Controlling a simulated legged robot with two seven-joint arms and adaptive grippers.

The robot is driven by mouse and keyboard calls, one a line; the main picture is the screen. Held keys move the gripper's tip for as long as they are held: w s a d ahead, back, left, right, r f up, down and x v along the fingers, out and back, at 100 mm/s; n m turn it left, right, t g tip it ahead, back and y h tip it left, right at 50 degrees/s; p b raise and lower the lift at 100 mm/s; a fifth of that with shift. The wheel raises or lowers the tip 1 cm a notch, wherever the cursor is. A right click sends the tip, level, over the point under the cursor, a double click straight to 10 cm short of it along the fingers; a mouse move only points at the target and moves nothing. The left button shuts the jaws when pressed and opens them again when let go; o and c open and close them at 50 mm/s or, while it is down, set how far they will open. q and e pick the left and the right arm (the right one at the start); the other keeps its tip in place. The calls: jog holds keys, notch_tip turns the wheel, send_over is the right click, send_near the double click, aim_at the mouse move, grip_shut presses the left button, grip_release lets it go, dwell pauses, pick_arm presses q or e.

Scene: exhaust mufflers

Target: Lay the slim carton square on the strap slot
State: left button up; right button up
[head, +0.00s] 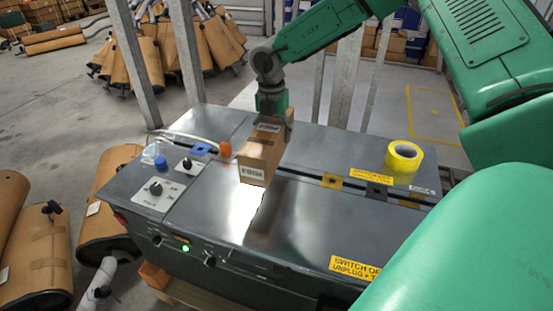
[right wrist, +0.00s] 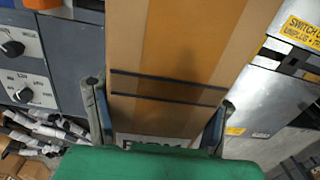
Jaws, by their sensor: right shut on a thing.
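The slim carton (head: 262,150) is brown cardboard with printed labels. My right gripper (head: 272,118), on the green arm from the right, is shut on its upper part. My left gripper is not in view.
A yellow tape roll (head: 404,157) stands on the machine's right. An orange cap (head: 225,149), a blue item (head: 161,162) and control knobs (head: 186,165) are at the left. Metal posts (head: 186,50) rise behind. The front metal top (head: 310,225) is clear.

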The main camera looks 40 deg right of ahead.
jog(key=shift+d+f, duration=0.1)
jog(key=shift+f, duration=0.25)
notch_tip(320, 180, down, 5)
jog(key=shift+w+f+b, duration=0.1)
jog(key=shift+b, duration=0.5)
jog(key=shift+f+b, duration=0.35)
jog(key=shift+f, duration=1.6)
jog(key=o, duration=1.5)
jog(key=shift+o, duration=0.2)
jog(key=shift+r, duration=0.1)
jog(key=r, duration=0.4)
jog(key=r+p, duration=0.1)
jog(key=r, duration=0.3)
jog(key=r+p, duration=0.1)
jog(key=r, duration=0.3)
jog(key=shift+a, duration=0.3)
